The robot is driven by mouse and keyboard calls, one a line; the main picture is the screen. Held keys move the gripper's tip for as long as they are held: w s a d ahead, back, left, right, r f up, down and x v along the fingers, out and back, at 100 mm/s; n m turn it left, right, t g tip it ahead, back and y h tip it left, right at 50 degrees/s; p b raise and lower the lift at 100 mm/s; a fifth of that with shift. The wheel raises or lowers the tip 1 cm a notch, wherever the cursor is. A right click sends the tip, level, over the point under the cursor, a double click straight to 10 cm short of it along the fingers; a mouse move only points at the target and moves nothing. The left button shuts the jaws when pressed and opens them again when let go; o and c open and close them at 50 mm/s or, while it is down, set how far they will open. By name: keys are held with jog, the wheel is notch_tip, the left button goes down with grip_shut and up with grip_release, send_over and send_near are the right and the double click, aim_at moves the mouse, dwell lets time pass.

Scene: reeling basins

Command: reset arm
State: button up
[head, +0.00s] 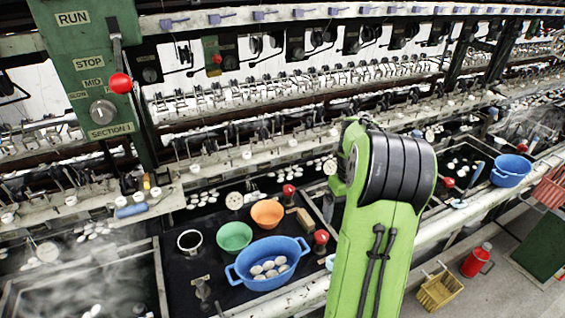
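My arm, green with a black ribbed joint, rises from the bottom of the head view and bends near the middle. My gripper is not visible; the arm's upper joint and the picture show no fingers. A blue two-handled basin (268,275) with several pale cocoons (270,267) in it stands on the dark bench left of my arm. A green bowl (234,237) and an orange bowl (267,213) stand just behind it.
A green control panel (90,75) with a red-knobbed lever (120,84) stands at upper left. Reeling machinery runs across the back. Another blue basin (510,170) is at right. A yellow crate (438,291) and red flask (477,262) stand on the floor.

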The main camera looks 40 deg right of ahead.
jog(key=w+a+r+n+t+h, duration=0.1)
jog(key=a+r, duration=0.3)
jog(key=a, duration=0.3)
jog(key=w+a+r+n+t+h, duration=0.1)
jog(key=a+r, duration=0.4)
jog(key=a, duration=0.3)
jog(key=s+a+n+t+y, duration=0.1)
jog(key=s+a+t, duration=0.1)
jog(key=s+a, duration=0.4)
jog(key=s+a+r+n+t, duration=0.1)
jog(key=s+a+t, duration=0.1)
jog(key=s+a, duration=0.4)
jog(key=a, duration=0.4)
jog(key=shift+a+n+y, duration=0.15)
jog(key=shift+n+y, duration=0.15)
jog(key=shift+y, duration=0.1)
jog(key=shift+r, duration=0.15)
